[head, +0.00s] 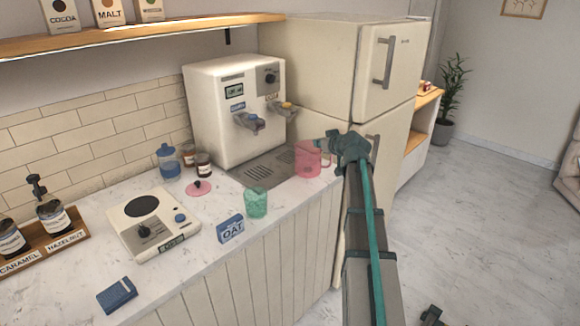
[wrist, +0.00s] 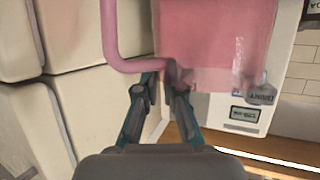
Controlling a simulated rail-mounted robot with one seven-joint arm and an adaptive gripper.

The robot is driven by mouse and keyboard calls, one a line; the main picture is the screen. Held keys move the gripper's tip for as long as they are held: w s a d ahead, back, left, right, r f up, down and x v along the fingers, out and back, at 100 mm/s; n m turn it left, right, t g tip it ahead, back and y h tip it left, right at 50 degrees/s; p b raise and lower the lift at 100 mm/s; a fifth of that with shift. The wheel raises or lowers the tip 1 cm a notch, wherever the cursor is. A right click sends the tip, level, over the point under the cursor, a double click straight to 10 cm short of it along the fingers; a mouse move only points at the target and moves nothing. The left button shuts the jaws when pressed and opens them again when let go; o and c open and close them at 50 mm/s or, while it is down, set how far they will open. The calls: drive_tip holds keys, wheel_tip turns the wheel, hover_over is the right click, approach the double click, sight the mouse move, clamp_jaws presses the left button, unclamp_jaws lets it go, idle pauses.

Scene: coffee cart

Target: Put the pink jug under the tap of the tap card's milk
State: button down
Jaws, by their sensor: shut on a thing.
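The pink see-through jug (head: 308,158) is at the right front edge of the drip tray (head: 247,176), near the fridge. I cannot tell whether it touches the counter. My gripper (head: 328,148) is shut on its handle from the right; the wrist view shows the jug (wrist: 215,40) and the handle at the fingers (wrist: 160,80). The white dispenser (head: 215,110) has a left tap (head: 250,122) with a blue label and a right tap (head: 282,108) with an orange label. Their words are too small to read. A blue card (head: 231,229) reading OAT stands on the counter.
A green cup (head: 256,202) stands before the tray. A pink lid (head: 199,188), jars (head: 203,165) and a blue-lidded container (head: 168,161) are left of it. A scale (head: 153,222) is farther left. The fridge (head: 340,90) stands close on the right.

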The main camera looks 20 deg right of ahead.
drive_tip(key=w+f+p, duration=0.1)
drive_tip(key=w+p, duration=0.2)
drive_tip(key=w, duration=0.6)
drive_tip(key=w+f+n+y+p, duration=0.1)
drive_tip(key=w+f+p, duration=0.1)
drive_tip(key=w, duration=0.8)
drive_tip(key=shift+f+p, duration=0.15)
drive_tip(key=shift+p, duration=0.45)
drive_tip(key=c, duration=1.3)
unclamp_jaws()
drive_tip(key=shift+s+a, duration=0.1)
drive_tip(key=shift+o, duration=0.2)
drive_tip(key=shift+s, duration=0.1)
drive_tip(key=b+v, duration=0.3)
drive_tip(key=v, duration=0.9)
